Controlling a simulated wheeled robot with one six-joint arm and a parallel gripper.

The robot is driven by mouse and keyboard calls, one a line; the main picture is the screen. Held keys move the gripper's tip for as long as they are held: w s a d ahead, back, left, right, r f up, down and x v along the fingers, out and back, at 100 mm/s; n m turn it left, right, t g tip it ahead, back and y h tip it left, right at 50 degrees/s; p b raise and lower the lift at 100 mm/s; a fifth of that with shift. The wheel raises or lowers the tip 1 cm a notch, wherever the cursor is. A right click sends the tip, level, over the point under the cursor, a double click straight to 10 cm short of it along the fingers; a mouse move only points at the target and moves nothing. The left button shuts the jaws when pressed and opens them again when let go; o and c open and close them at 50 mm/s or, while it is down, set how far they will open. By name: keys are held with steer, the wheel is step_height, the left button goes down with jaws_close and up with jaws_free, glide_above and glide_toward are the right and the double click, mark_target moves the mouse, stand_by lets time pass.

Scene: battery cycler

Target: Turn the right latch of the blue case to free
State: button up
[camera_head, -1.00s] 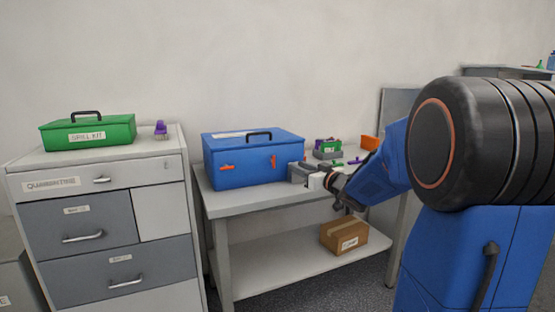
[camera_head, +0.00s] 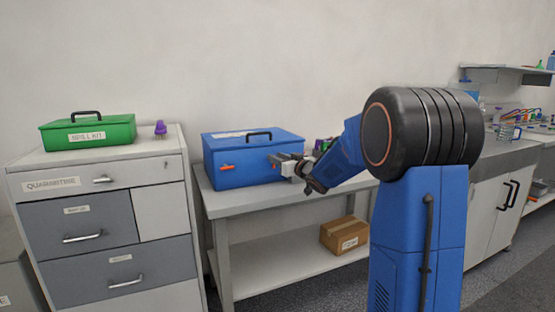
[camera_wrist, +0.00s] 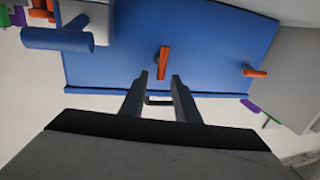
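The blue case (camera_head: 235,178) stands shut on a bench, a black handle on its lid. Its left latch (camera_head: 227,168) is orange and lies nearly level; in the wrist view that latch (camera_wrist: 254,72) is at the right, as this view is turned over. The right latch (camera_wrist: 163,62) is orange and stands about upright. My gripper (camera_wrist: 160,76) is open, its two fingers either side of the right latch's line. I cannot tell whether they touch it. In the head view my gripper (camera_head: 274,158) is at the case's front right and mostly hides that latch.
The bench (camera_head: 225,202) has a lower shelf with a cardboard box (camera_head: 344,235). A grey cabinet (camera_head: 110,165) with a green spill kit (camera_head: 88,133) and a purple item (camera_head: 160,128) stands left. A sink counter (camera_head: 500,150) is at the right.

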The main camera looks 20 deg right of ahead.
jaws_close()
steer(key=shift+a+n, duration=0.1)
steer(key=shift+n, duration=0.3)
steer(key=a+n, duration=0.1)
steer(key=n, duration=0.2)
steer(key=n+g+h, duration=0.1)
steer(key=n, duration=0.3)
steer(key=a+f+n+h, duration=0.1)
steer(key=n, duration=0.3)
steer(key=shift+a+f+g, duration=0.1)
steer(key=shift+a+g, duration=0.2)
steer(key=shift+a+f+n+h, duration=0.1)
steer(key=shift+f+n+h, duration=0.2)
steer(key=shift+n, duration=0.65)
steer(key=shift+a+f+n+h, duration=0.15)
steer(key=shift+n+h, duration=0.25)
steer(key=shift+n, duration=0.55)
